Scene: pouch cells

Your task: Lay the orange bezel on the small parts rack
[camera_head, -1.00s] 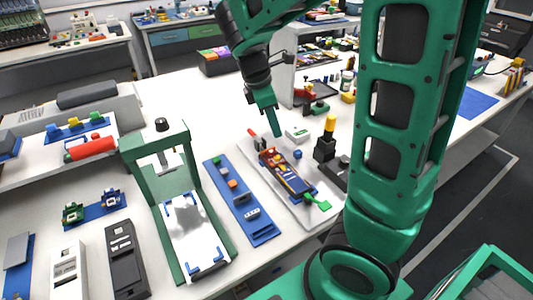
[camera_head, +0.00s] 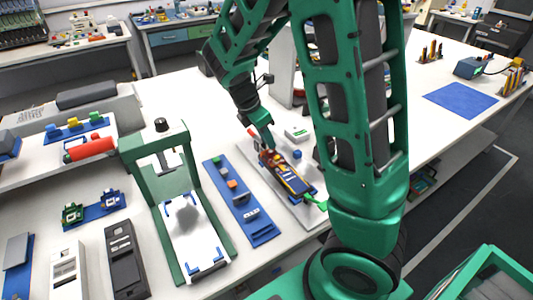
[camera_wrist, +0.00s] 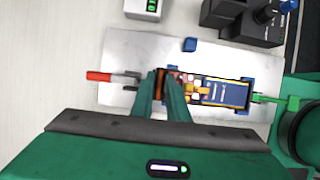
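An orange frame-like piece, which looks like the bezel, shows at the left end of a blue-and-black device (camera_wrist: 225,92) in the wrist view (camera_wrist: 161,82). The device lies on a pale plate (camera_wrist: 125,48) and also shows in the head view (camera_head: 292,180). My gripper (camera_wrist: 161,76) is down at this orange end, fingertips a small gap apart. Whether they touch or grip the orange piece cannot be told. A blue strip with small parts (camera_head: 262,236) lies left of the plate in the head view; it may be the small parts rack, but I cannot be sure.
A green press-like frame (camera_head: 190,140) stands left of the blue strip. A red-handled tool (camera_wrist: 108,77) lies left of my fingers, and a green clamp (camera_wrist: 275,99) at the device's right end. A blue mat (camera_head: 460,101) lies bare on the far right of the table.

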